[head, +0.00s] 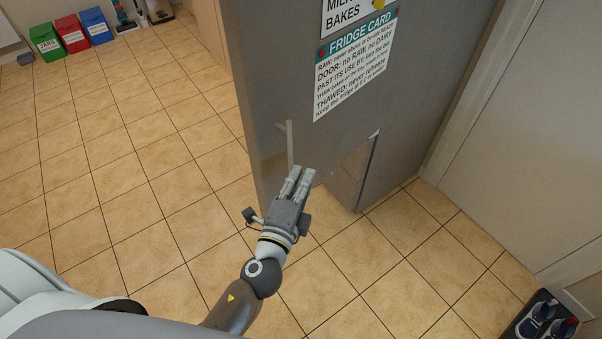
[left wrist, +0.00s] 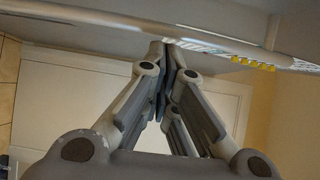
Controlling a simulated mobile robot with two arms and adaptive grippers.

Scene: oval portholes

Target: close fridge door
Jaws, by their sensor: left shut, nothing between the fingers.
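The fridge door (head: 275,75) is a tall grey panel with signs on its upper part. It stands upright in the middle of the head view. A thin pale bar like a handle (head: 290,145) shows low on its face, near its left edge. My left gripper (head: 300,172) is shut and empty, its fingertips just below the bar in the picture; I cannot tell whether they touch the door. In the left wrist view the fingertips (left wrist: 168,50) meet just under a long pale bar (left wrist: 120,20). How far the door stands open is unclear. My right gripper is out of view.
A pale wall panel or cupboard (head: 530,130) stands to the right. Shoes on a dark tray (head: 541,318) lie at the lower right. Green, red and blue bins (head: 72,35) stand at the far left. The tiled floor (head: 110,170) to the left is clear.

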